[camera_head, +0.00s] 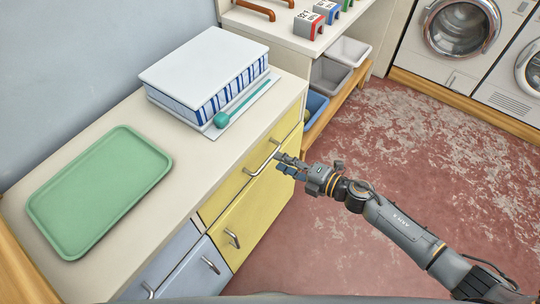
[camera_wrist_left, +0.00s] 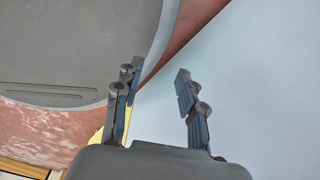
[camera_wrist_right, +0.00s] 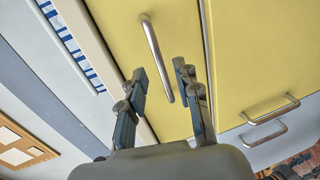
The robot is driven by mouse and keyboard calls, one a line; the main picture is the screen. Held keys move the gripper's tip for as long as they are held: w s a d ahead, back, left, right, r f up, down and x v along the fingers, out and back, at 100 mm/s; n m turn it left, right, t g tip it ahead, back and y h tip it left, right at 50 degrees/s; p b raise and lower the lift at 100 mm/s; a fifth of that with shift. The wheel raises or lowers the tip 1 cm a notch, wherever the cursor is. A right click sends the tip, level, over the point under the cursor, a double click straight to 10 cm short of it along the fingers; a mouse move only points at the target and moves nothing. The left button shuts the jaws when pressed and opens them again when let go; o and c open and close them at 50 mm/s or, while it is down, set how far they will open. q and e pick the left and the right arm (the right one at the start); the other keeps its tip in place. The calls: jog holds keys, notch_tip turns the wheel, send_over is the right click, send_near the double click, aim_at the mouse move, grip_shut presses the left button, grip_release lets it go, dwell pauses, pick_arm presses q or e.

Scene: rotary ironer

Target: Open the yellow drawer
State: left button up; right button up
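The yellow drawer (camera_head: 238,180) is at the top of the cabinet front, below the counter edge, and looks shut. Its metal bar handle (camera_head: 262,160) also shows in the right wrist view (camera_wrist_right: 151,45). My right gripper (camera_head: 283,163) is at the drawer's front, close to the handle's right end. In the right wrist view my right gripper (camera_wrist_right: 160,73) is open, and the handle's lower end lies between its fingertips in the picture; contact cannot be told. My left gripper (camera_wrist_left: 156,77) is open and empty in the left wrist view, and is out of the head view.
Below is a larger yellow front (camera_head: 255,215) with its own handle (camera_head: 232,239), beside light blue fronts (camera_head: 190,275). On the counter are a green tray (camera_head: 98,190) and a white-and-blue box-like stack (camera_head: 205,70). Bins (camera_head: 330,76) stand beyond. The red floor (camera_head: 400,150) is clear.

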aim_at(270, 156)
jog(key=x, duration=0.5)
jog(key=shift+a, duration=0.15)
grip_shut()
